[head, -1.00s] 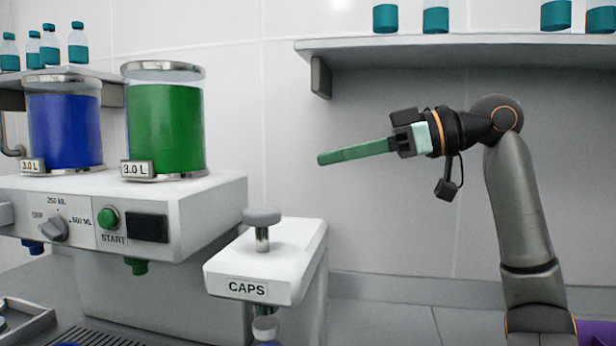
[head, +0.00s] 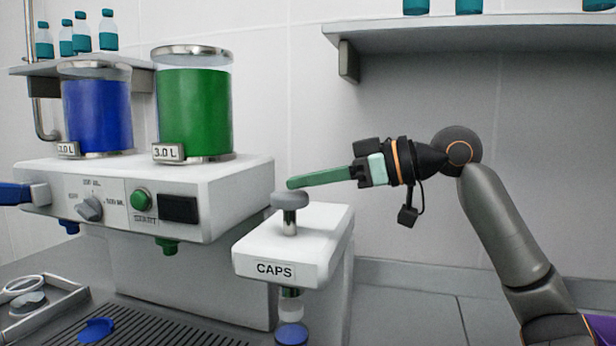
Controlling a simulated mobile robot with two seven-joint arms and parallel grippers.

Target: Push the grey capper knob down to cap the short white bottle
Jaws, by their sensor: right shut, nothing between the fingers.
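The grey capper knob (head: 290,200) stands raised on its metal stem above the white capper (head: 288,243) labelled CAPS. Below the capper head, the short white bottle (head: 291,311) shows only in part, above a blue round piece (head: 291,335). My right gripper (head: 292,183) comes in from the right with its green fingers shut and empty. Its fingertips are just above the knob's top in the picture; I cannot tell whether they touch it.
The dispenser (head: 215,180) with a blue tank (head: 97,112) and a green tank (head: 194,110) stands left of the capper. A shelf (head: 450,45) hangs above my right arm. A metal tray (head: 45,305) is at lower left. The space right of the capper is free.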

